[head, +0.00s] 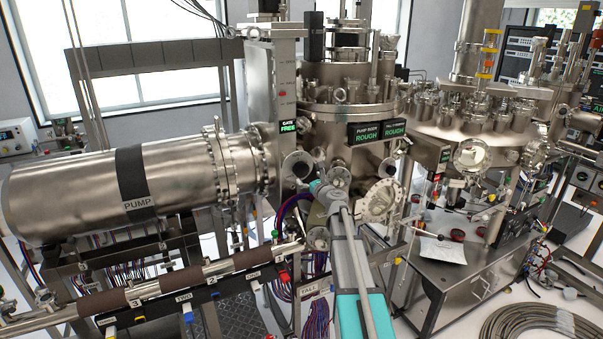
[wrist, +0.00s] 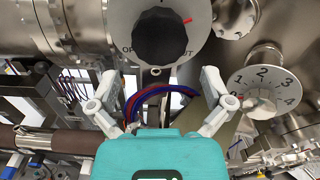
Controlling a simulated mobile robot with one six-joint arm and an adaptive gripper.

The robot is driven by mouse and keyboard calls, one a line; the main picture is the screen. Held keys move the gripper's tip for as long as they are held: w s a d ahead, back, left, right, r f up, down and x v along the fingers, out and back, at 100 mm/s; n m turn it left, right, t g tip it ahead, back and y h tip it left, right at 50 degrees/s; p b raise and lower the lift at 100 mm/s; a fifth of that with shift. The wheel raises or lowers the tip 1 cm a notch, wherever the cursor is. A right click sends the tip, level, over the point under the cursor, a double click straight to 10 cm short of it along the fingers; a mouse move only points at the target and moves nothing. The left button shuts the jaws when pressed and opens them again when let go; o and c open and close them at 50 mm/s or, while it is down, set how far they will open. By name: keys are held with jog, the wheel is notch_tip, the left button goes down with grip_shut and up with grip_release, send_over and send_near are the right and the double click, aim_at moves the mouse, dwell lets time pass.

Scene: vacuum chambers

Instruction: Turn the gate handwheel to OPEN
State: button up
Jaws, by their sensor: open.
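In the wrist view the dark round handwheel (wrist: 160,37) sits on a pale round plate at the top of the picture. Lettering on the plate is partly hidden by the wheel: "OP" shows at its left and "UT" at its right. A red mark shows at the wheel's upper right. My gripper (wrist: 158,88) is open and empty below the wheel, fingers spread to left and right, apart from it. In the head view a small display (head: 287,126) reads "GATE FREE".
A numbered dial (wrist: 262,85) stands right of my gripper in the wrist view. Cables (wrist: 160,98) run behind the fingers. The large pump cylinder (head: 130,185) lies at the left of the head view, and a metal bench (head: 440,285) stands at right.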

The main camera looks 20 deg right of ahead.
aim_at(303, 172)
jog(key=shift+w+a, duration=0.1)
jog(key=shift+w, duration=2.8)
jog(key=c, duration=0.9)
jog(key=shift+n, duration=0.4)
jog(key=n, duration=0.8)
jog(key=shift+s+n, duration=0.1)
jog(key=shift+n, duration=0.2)
